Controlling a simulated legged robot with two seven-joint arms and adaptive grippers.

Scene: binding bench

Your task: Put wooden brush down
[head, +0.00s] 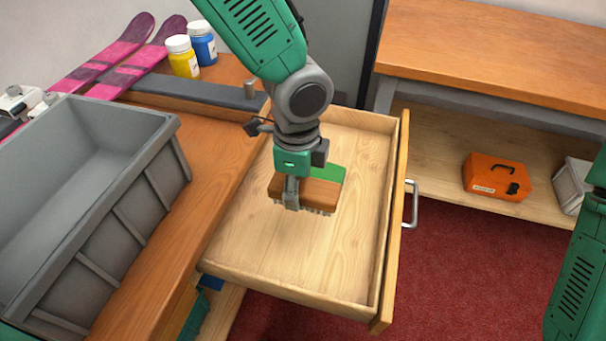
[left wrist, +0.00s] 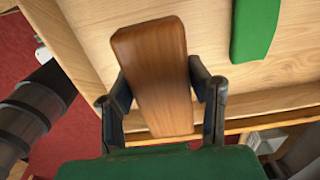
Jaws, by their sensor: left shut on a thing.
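The wooden brush (head: 318,193) has a brown block and pale bristles pointing down. My left gripper (head: 291,192) is shut on it and holds it over the open wooden drawer (head: 250,240). In the left wrist view the brush (left wrist: 155,75) sits between the two dark fingers of the gripper (left wrist: 163,95). The bristles are hidden there. I cannot tell whether they touch the drawer floor. Only part of my right arm shows at the right edge of the head view, and its gripper is out of view.
A green flat object (head: 328,173) lies in the drawer behind the brush. The drawer front with its metal handle (head: 411,204) is at right. A grey bin (head: 130,190) stands on the bench at left. The drawer's near part is clear. An orange case (head: 496,177) is on a shelf.

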